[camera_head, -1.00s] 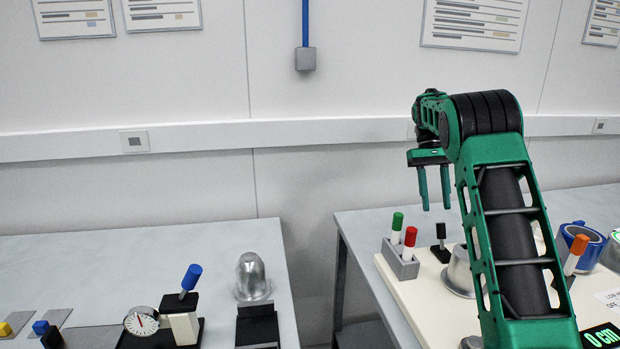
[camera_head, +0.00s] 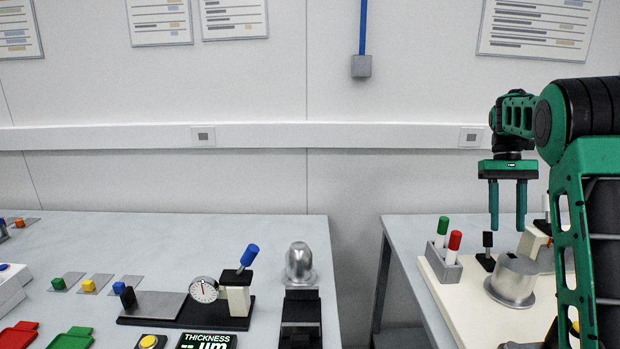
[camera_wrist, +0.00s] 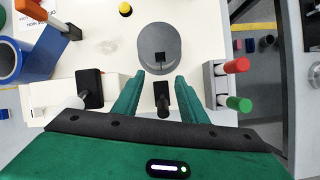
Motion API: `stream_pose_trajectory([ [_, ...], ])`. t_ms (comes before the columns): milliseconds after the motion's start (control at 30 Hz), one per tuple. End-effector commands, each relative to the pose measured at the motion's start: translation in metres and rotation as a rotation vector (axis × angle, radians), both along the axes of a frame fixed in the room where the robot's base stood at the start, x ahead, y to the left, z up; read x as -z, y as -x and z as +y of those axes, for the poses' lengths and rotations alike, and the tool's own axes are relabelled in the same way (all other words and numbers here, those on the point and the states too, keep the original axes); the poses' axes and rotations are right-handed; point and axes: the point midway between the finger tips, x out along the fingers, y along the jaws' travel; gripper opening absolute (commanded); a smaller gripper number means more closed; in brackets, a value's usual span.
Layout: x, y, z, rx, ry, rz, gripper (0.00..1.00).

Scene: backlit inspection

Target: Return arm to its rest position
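My gripper (camera_head: 508,205) hangs at the right of the head view, fingers pointing down, above the cream board on the right table. Its two green fingers are apart with nothing between them. In the wrist view my gripper (camera_wrist: 160,85) also shows open and empty. A grey metal cylinder (camera_wrist: 158,50) lies beyond the fingertips there; it stands on the board in the head view (camera_head: 513,278). My arm's green links cover part of the right table.
A grey holder (camera_head: 440,264) with a red-capped and a green-capped marker stands beside a black-handled post (camera_head: 487,252). The left table (camera_head: 150,235) bears a thickness gauge (camera_head: 204,289) and a metal dome (camera_head: 299,263). A gap separates the tables. A blue roll (camera_wrist: 30,50) lies on the right table.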

Motion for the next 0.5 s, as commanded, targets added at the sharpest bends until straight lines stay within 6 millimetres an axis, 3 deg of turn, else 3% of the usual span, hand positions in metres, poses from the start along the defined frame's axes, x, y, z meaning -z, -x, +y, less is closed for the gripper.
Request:
stream_pose_trajectory([
  [267,-0.017,0.056,0.005,0.062,0.005,-0.076,0.39],
  [500,-0.021,0.131,0.017,0.135,0.017,-0.163,0.39],
])
